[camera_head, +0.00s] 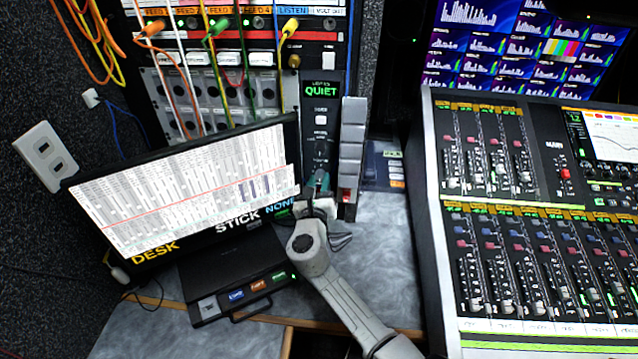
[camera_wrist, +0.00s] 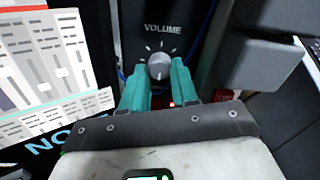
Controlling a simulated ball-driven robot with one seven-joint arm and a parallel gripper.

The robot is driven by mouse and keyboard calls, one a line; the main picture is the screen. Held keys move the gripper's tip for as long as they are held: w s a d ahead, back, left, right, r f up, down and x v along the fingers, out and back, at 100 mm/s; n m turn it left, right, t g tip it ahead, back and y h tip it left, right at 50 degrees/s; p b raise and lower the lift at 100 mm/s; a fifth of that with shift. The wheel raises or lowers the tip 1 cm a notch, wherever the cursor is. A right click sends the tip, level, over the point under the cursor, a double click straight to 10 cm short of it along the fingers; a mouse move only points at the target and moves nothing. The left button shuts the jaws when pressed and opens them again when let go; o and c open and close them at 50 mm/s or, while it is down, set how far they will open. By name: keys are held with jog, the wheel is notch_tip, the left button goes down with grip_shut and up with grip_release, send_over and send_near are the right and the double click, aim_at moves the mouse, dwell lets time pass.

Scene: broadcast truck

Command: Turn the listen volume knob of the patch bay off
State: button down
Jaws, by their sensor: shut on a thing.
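The listen volume knob (camera_wrist: 158,66) is a grey round knob on a black panel (camera_wrist: 165,15), under the word VOLUME and a ring of white tick marks. My gripper (camera_wrist: 158,72) has its two teal fingers on either side of the knob, shut on it. Which way the knob points is too small to tell. In the head view my gripper (camera_head: 319,183) is at the lower part of the narrow black listen panel (camera_head: 320,135) and hides the knob. That panel has a green QUIET display (camera_head: 321,87).
A tilted monitor (camera_head: 185,185) stands close to the left of my gripper. A column of grey blocks (camera_head: 352,145) stands close to its right. Patch cables (camera_head: 220,70) hang at upper left. A mixing console (camera_head: 535,210) fills the right. The grey desk (camera_head: 385,240) between is partly clear.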

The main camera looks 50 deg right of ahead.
jog(key=shift+f, duration=0.15)
jog(key=c, duration=0.9)
grip_release()
jog(key=shift+o, duration=0.2)
jog(key=shift+a, duration=0.1)
jog(key=v, duration=1)
jog(key=shift+s+a, duration=0.25)
jog(key=shift+s, duration=0.05)
